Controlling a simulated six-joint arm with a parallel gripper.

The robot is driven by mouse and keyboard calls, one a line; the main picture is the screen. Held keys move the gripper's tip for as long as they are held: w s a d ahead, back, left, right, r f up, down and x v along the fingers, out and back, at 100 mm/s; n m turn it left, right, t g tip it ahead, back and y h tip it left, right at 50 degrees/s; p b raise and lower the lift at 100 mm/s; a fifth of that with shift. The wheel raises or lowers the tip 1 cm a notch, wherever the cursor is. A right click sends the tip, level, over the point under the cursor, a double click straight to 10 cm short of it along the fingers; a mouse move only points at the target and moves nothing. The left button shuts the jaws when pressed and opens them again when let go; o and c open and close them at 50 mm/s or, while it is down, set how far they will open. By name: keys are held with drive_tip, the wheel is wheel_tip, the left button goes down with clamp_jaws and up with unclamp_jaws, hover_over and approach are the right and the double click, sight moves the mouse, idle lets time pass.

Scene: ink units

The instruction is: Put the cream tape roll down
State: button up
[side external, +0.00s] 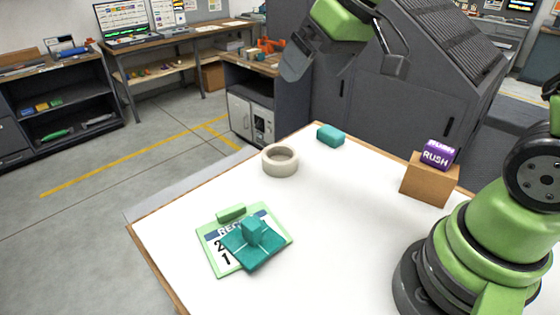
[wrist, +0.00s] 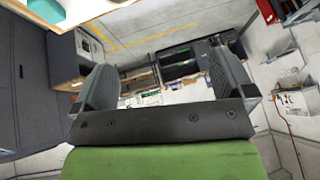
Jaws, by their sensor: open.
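The cream tape roll (side external: 280,170) lies flat on the white table (side external: 330,230), near its far left edge, with its hole facing up. Nothing holds it. My gripper (wrist: 162,82) is open in the wrist view, its two dark fingers wide apart with nothing between them. It is raised well above the table and faces out across the room. In the side view my arm is partly cut off by the top edge.
A teal block (side external: 330,135) stands behind the roll. A green clipboard (side external: 219,259) with a teal knobbed piece (side external: 254,238) on it lies in front. At right, a purple block (side external: 438,154) marked RUSH sits on a cardboard box (side external: 428,183). The table's middle is clear.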

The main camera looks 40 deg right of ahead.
drive_tip(key=w+d+f+n+g, duration=0.15)
drive_tip(key=w+d+f, duration=0.25)
drive_tip(key=w+f, duration=0.45)
drive_tip(key=n, duration=0.1)
approach(280, 157)
drive_tip(key=a+f, duration=0.2)
drive_tip(key=shift+w+a+h, duration=0.15)
drive_tip(key=shift+a+h, duration=0.15)
drive_tip(key=shift+h, duration=0.1)
drive_tip(key=x, duration=0.5)
drive_tip(key=shift+a+f, duration=0.1)
drive_tip(key=shift+f, duration=0.25)
drive_tip(key=c, duration=0.6)
drive_tip(key=shift+c, duration=0.2)
drive_tip(key=shift+r, duration=0.1)
